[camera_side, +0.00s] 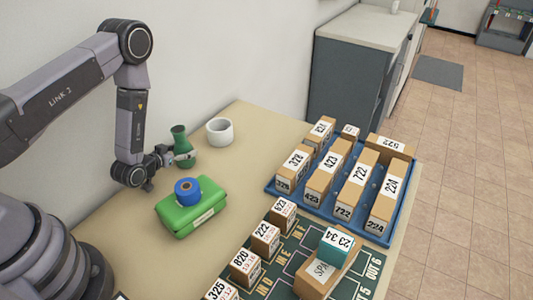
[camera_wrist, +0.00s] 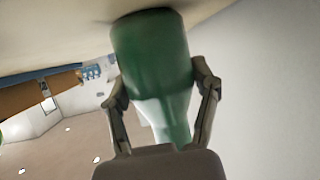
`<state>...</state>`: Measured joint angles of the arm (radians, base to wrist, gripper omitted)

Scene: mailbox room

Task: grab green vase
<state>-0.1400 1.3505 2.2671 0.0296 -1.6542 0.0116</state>
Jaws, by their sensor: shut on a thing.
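The green vase (camera_side: 182,147) stands near the wall on the table in the side view, with a wide body and a narrower neck. My gripper (camera_side: 168,157) reaches it from the left, low and roughly level, and is shut on it. In the wrist view the vase (camera_wrist: 153,65) fills the middle between the two fingers of my gripper (camera_wrist: 162,95), one on each side. The picture is tilted there, with the table surface at the top. I cannot tell whether the vase's base touches the table.
A white cup (camera_side: 220,132) stands just right of the vase. A green box (camera_side: 192,212) with a blue roll (camera_side: 187,190) on it lies in front. A blue tray (camera_side: 277,190) of numbered boxes is at the right, and a dark sorting mat (camera_side: 292,256) with boxes lies in front.

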